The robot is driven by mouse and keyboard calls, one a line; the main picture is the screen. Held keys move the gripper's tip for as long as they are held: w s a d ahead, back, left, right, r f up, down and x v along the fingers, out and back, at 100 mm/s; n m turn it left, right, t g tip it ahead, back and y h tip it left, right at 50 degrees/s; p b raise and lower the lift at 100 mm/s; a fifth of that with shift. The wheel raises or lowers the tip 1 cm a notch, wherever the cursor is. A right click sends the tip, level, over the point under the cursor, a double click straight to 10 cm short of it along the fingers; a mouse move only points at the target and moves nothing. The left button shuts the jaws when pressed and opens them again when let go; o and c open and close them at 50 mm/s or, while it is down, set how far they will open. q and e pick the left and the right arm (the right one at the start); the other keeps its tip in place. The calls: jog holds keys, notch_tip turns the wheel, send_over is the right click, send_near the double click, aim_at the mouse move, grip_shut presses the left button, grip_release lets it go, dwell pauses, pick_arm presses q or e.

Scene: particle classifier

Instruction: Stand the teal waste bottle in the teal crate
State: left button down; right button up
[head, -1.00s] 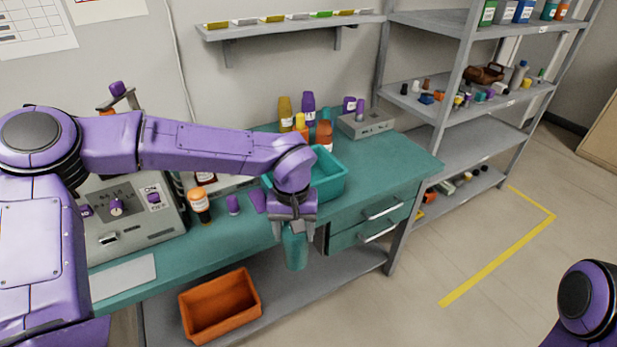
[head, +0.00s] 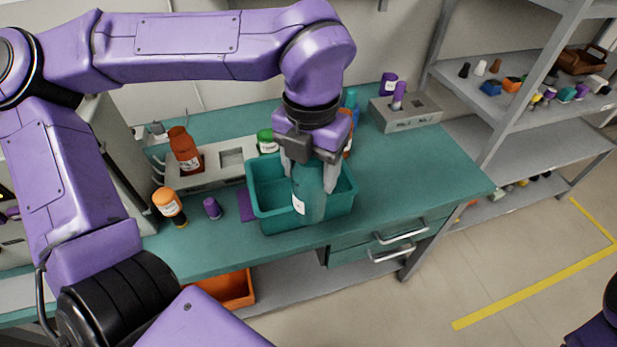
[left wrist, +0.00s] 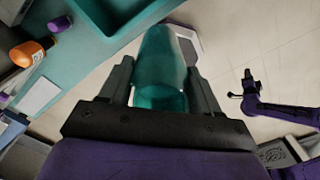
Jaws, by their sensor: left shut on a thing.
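The teal waste bottle (head: 309,193) is upright in my left gripper (head: 312,172), which is shut on its upper part. In the head view the bottle covers part of the front rim of the teal crate (head: 275,222), so its base shows in front of the crate's wall, not behind it. I cannot tell its exact height over the crate. In the left wrist view the bottle (left wrist: 160,75) is between the fingers with floor behind it, and the crate (left wrist: 75,12) is at the upper left. A purple arm of mine (left wrist: 275,108) shows at the right, its gripper too small to read.
A grey block (head: 405,115) is behind right. The bench right of the crate (head: 430,185) is clear. An orange bin (head: 232,290) is below.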

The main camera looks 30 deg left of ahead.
pick_arm(q)
jog(key=w+a+f+p, duration=0.4)
jog(key=w+a+f, duration=0.5)
jog(key=f, duration=0.3)
jog(key=shift+f, duration=0.25)
jog(key=shift+w, duration=0.1)
jog(key=shift+f, duration=0.15)
jog(key=shift+c, duration=1.1)
grip_release()
notch_tip(320, 180, up, 12)
jog(key=b, duration=0.1)
jog(key=shift+r, duration=0.2)
